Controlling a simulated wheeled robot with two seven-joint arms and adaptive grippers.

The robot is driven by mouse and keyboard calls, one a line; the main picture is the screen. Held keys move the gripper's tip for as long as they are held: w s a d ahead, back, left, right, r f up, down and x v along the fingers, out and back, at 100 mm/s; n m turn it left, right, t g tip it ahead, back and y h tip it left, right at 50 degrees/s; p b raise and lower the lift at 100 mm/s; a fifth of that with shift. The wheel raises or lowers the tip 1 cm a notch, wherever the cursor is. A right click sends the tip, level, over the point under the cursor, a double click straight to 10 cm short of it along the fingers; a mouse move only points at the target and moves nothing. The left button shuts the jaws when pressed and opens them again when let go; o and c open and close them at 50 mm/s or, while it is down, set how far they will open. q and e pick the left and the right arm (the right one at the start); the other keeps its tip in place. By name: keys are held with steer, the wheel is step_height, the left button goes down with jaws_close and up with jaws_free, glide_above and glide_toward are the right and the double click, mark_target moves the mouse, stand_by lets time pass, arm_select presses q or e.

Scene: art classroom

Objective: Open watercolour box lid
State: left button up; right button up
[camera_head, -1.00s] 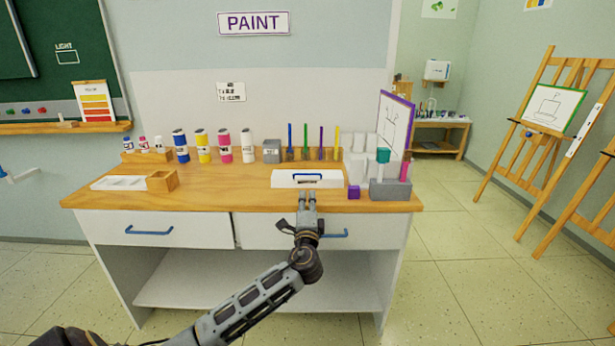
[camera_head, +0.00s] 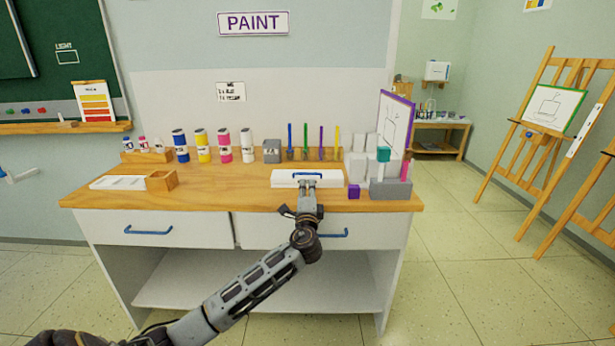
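The watercolour box (camera_head: 281,180) is a flat white box with a blue handle (camera_head: 297,174) on its lid. It lies on the wooden tabletop, right of the middle, and its lid looks shut. My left gripper (camera_head: 307,182) reaches in from below, with its fingertips at the front of the box, close to the handle. The fingers hide part of the box front. I cannot tell whether they touch the handle or how far apart they are. My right gripper is not in view.
Several paint bottles (camera_head: 203,146) and upright brushes (camera_head: 306,142) stand behind the box. A grey holder (camera_head: 392,189) and a purple cube (camera_head: 354,192) are to its right. A wooden box (camera_head: 162,181) and white palette (camera_head: 117,183) lie left, with bare tabletop between.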

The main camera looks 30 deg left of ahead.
mark_target(307, 174)
arm_select(q)
steer(key=shift+x, duration=1.5)
steer(key=shift+b+x, duration=0.45)
steer(key=shift+x, duration=1.85)
steer(key=shift+w+a+b, duration=0.15)
steer(key=shift+b, duration=0.15)
steer(key=shift+w+a, duration=0.1)
steer(key=shift+w, duration=0.1)
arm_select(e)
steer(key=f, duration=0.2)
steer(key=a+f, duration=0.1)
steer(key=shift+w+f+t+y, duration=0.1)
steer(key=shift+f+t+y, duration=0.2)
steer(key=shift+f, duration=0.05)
arm_select(q)
jaws_close()
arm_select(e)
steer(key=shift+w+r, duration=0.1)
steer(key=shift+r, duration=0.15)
